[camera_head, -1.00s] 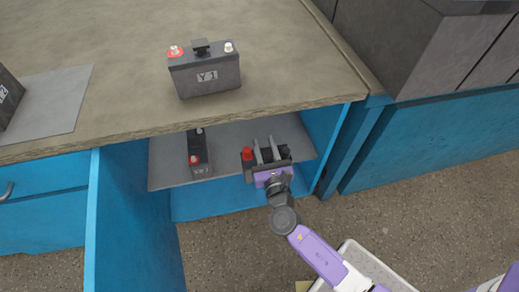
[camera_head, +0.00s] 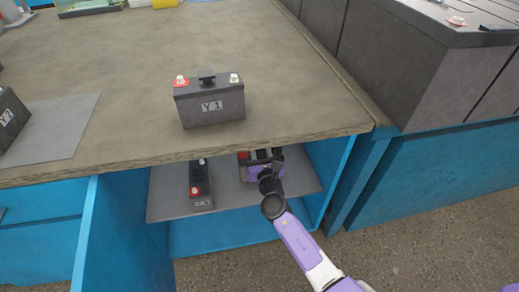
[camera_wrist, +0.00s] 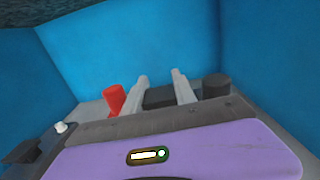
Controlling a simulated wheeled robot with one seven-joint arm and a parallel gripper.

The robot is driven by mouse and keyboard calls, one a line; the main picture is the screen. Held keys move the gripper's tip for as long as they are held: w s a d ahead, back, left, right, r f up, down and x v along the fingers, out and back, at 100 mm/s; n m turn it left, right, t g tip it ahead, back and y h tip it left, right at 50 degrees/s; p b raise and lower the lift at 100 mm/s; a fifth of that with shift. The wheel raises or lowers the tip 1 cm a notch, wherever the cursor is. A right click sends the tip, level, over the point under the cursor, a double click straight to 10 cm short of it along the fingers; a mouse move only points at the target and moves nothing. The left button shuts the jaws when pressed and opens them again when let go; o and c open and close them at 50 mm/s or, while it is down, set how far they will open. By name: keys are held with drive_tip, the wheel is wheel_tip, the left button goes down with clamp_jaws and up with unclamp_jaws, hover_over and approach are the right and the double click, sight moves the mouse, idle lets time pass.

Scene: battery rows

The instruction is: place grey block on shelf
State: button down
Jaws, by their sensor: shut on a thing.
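The grey block appears to be a dark grey battery with a red terminal (camera_head: 244,155), inside the open blue cabinet, partly under the counter edge. My gripper (camera_head: 262,154) is shut on it, over the grey shelf (camera_head: 228,200). In the wrist view the two fingers (camera_wrist: 161,78) close on the battery's black handle (camera_wrist: 159,97), with its red terminal (camera_wrist: 113,98) to the left and a black cap (camera_wrist: 215,86) to the right. My wrist hides most of the battery's body. I cannot tell whether its base touches the shelf.
The cabinet's right wall (camera_head: 328,172) is close on the right. A battery marked Y1 (camera_head: 210,104) stands on the counter (camera_head: 290,85) above, and one marked Y2 (camera_head: 12,118) is at the left edge.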

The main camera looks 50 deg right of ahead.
drive_tip(key=shift+f+b, duration=1)
drive_tip(key=shift+f, duration=0.35)
drive_tip(key=shift+f, duration=0.15)
drive_tip(key=c, duration=1)
unclamp_jaws()
drive_tip(key=shift+f, duration=0.15)
